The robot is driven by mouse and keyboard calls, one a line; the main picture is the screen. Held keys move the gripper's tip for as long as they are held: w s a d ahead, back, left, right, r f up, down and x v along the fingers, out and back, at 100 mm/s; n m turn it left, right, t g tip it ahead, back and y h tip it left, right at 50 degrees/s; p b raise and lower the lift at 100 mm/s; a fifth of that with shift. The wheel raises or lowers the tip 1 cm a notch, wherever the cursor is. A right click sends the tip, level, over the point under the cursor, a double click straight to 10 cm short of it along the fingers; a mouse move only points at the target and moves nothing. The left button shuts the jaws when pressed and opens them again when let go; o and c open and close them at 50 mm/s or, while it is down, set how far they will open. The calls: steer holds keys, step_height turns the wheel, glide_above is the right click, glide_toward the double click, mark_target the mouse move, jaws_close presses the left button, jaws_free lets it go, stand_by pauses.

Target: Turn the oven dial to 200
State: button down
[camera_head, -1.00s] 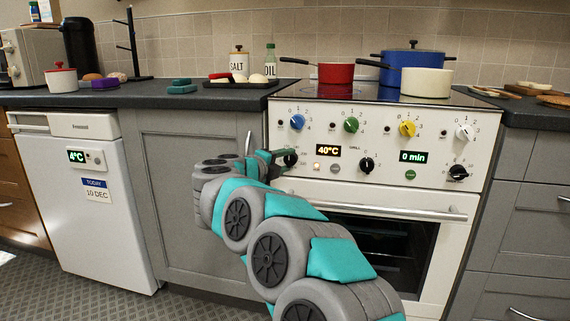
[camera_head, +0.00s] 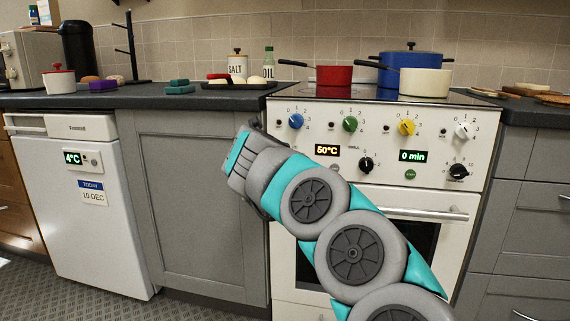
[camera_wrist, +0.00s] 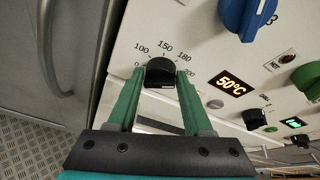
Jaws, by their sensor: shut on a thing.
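The oven dial (camera_wrist: 160,71) is a black knob with a printed scale around it: 0, 100, 150, 180 and 200. In the wrist view my gripper (camera_wrist: 160,78) has its two green fingers on either side of the knob, shut on it. I cannot tell exactly where the knob's pointer stands. The oven display (camera_wrist: 232,82) reads 50°C; it also shows in the head view (camera_head: 326,150). In the head view my arm covers the dial.
The oven front (camera_head: 400,135) carries blue, green, yellow and white burner knobs above the dial. A black grill knob (camera_wrist: 254,119) is right of it. The oven handle (camera_head: 430,213) runs below. Pots stand on the hob. A grey cupboard (camera_head: 185,200) is to the left.

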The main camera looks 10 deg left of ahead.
steer(key=shift+d+m+y+b, duration=0.1)
steer(key=shift+m+y+b, duration=0.45)
steer(key=shift+m, duration=0.25)
steer(key=shift+c, duration=1.8)
jaws_free()
steer(key=v, duration=0.7)
steer(key=shift+s+r, duration=0.2)
steer(key=shift+s, duration=0.15)
